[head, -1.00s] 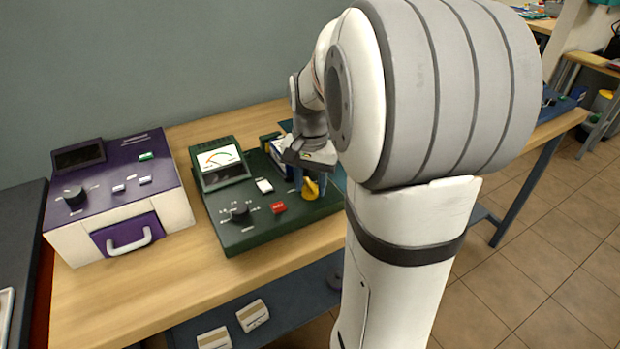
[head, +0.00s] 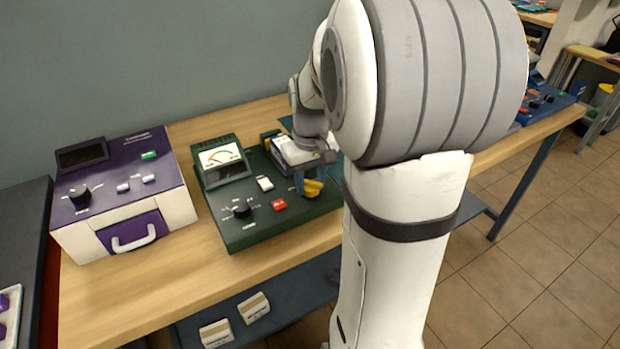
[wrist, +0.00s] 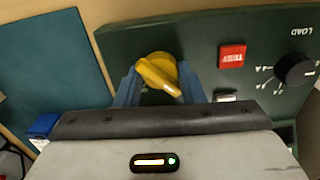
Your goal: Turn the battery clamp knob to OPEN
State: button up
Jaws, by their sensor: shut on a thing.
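The yellow clamp knob (head: 313,188) is on the right part of the dark green battery tester (head: 258,232). My gripper (head: 306,184) is shut on the knob from above. In the wrist view, my gripper (wrist: 160,90) has one finger on each side of it. The markings around the knob are hidden.
The tester also has a red TEST button (wrist: 232,57), a black LOAD knob (wrist: 295,70) and a meter (head: 220,157). A purple and white device (head: 120,190) stands to the left. A teal mat (wrist: 55,70) lies beside the tester. The wooden bench front (head: 130,300) is clear.

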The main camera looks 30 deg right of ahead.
aim_at(310, 181)
jog(key=shift+n, duration=0.3)
dwell(0.4)
jog(key=o, duration=1)
notch_tip(310, 181, up, 8)
jog(key=shift+f+p, duration=0.1)
jog(key=shift+p, duration=0.4)
